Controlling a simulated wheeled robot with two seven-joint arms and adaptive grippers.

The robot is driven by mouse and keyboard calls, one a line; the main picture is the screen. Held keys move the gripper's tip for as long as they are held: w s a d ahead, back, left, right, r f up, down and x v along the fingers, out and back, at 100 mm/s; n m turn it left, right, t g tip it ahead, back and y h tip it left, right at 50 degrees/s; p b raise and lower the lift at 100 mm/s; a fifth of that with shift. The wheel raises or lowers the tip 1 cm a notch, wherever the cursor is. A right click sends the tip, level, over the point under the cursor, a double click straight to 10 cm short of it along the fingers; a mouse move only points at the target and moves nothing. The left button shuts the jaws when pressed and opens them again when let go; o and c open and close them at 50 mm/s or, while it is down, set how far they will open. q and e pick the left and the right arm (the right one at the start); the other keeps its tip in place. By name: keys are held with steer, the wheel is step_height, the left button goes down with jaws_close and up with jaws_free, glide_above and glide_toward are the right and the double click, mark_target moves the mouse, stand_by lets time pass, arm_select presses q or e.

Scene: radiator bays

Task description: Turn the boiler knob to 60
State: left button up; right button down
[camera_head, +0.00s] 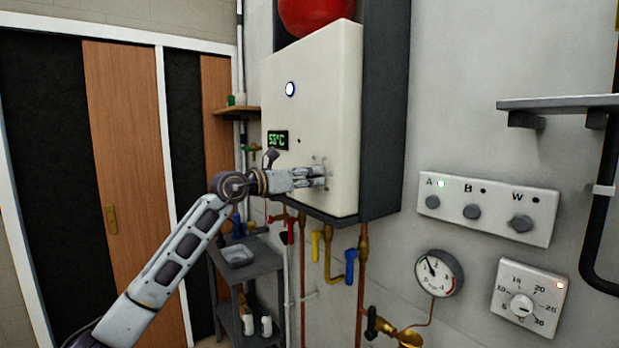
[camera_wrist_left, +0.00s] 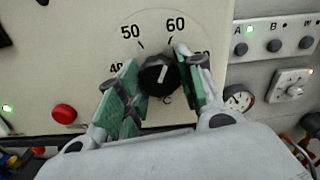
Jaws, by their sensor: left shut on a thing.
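The white boiler (camera_head: 310,90) hangs on the wall, and its green display (camera_head: 278,140) reads 53°C. In the left wrist view the round black boiler knob (camera_wrist_left: 158,76) sits on a dial marked 40, 50, 60 and beyond. Its white pointer line leans up and slightly right; its exact reading is hard to tell. My left gripper (camera_head: 318,176) reaches the boiler front and hides the knob in the head view. In the wrist view its green-padded fingers (camera_wrist_left: 157,84) are shut on the knob from both sides. My right gripper is not in view.
A red button (camera_wrist_left: 64,113) is left of the dial. Right of the boiler are an A/B/W switch panel (camera_head: 490,190), a gauge (camera_head: 438,272) and a thermostat (camera_head: 528,298). Pipes with coloured valves (camera_head: 335,262) run below; a shelf (camera_head: 560,102) juts out at right.

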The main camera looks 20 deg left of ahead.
arm_select(q)
steer(key=o, duration=1)
steer(key=v, duration=1.2)
steer(key=shift+a, duration=0.1)
stand_by(0.7)
